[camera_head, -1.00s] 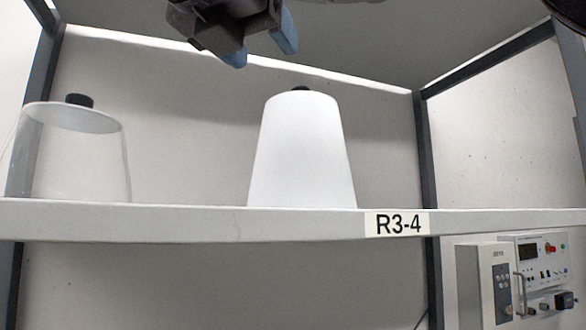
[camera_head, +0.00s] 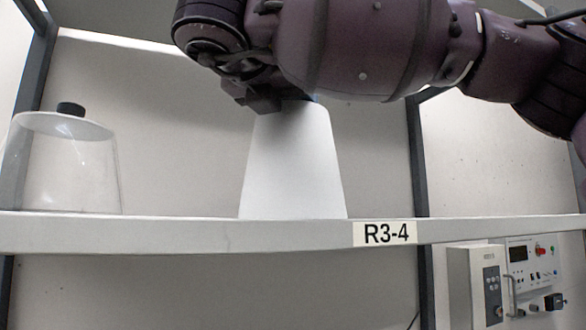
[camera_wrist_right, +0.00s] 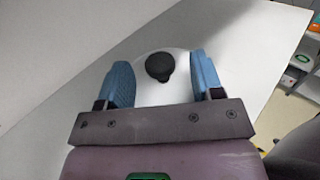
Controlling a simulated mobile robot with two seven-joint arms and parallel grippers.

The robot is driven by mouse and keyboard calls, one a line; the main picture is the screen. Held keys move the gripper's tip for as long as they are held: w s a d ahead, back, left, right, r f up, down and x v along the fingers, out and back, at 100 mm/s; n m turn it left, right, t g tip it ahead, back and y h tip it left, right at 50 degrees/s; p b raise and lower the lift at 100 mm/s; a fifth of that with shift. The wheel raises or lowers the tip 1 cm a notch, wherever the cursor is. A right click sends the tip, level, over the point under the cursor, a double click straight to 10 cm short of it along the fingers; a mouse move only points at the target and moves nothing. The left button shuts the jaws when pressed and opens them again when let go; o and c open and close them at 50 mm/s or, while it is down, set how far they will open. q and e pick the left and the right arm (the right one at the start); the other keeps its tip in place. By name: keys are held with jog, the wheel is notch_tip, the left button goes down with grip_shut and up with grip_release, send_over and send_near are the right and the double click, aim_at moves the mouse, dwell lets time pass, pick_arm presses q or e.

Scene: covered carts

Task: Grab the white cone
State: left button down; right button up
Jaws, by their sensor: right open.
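The white cone (camera_head: 292,165) stands upright on the shelf in the middle of the head view, narrower at its top. In the right wrist view its white top (camera_wrist_right: 150,92) and round black knob (camera_wrist_right: 159,66) show between the two blue fingers. My right gripper (camera_wrist_right: 163,80) is open, with one finger on each side of the knob and apart from it. In the head view my right arm hides the cone's knob, and the gripper (camera_head: 262,104) is at the cone's top with its fingertips hidden. My left gripper is not in view.
A clear cover (camera_head: 68,170) with a white top and black knob stands on the same shelf at the left. The shelf edge (camera_head: 200,232) bears the label R3-4 (camera_head: 385,234). Dark posts (camera_head: 419,170) frame the shelf. A control box (camera_head: 530,275) is at lower right.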

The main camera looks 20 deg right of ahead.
jog(key=shift+w+d, duration=0.15)
jog(key=shift+c, duration=0.2)
grip_shut()
dwell(0.3)
